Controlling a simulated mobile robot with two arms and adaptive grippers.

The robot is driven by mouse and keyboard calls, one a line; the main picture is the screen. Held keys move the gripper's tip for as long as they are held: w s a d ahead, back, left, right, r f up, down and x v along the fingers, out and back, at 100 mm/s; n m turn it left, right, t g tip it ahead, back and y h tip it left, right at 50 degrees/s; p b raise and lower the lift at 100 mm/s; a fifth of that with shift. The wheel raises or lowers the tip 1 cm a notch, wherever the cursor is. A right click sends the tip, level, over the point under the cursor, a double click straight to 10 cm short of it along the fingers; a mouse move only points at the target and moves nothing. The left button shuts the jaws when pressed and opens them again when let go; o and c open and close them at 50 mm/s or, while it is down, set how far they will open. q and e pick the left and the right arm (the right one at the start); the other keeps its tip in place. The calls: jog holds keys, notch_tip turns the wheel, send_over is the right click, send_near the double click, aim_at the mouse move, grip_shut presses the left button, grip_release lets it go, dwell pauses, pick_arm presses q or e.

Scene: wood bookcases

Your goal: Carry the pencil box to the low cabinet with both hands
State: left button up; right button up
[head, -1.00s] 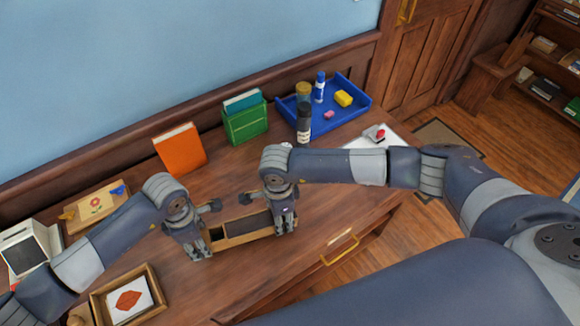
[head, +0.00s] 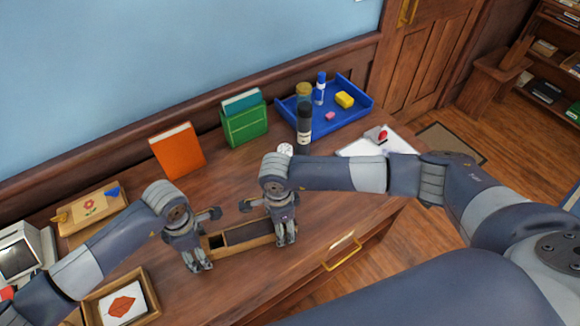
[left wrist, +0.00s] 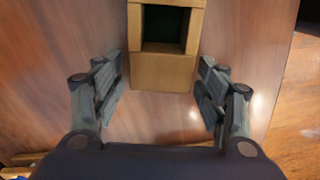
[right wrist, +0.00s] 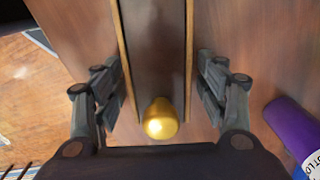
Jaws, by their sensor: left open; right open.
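The pencil box (head: 250,241) is a long, open wooden box with compartments. It lies on the wooden desk near its front edge, between my two grippers. My left gripper (head: 207,240) is open at the box's left end. In the left wrist view the box's end (left wrist: 162,72) lies between and beyond the spread fingers (left wrist: 160,92), with gaps on both sides. My right gripper (head: 266,222) is open at the right end. In the right wrist view its fingers (right wrist: 160,88) stand either side of the box, near a gold ball-shaped knob (right wrist: 160,118). I cannot identify the low cabinet.
An orange book (head: 177,151), green holder (head: 244,122), dark bottle (head: 304,130) and blue tray (head: 355,112) stand behind. A wooden tray (head: 152,291) with a card is front left. A purple cylinder (right wrist: 292,124) lies beside the right gripper. Bookshelves (head: 548,80) stand far right.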

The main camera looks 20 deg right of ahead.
jog(key=shift+r, duration=0.25)
pick_arm(q)
notch_tip(320, 180, up, 12)
pick_arm(e)
notch_tip(320, 180, up, 12)
jog(key=shift+f, duration=0.2)
dwell(0.6)
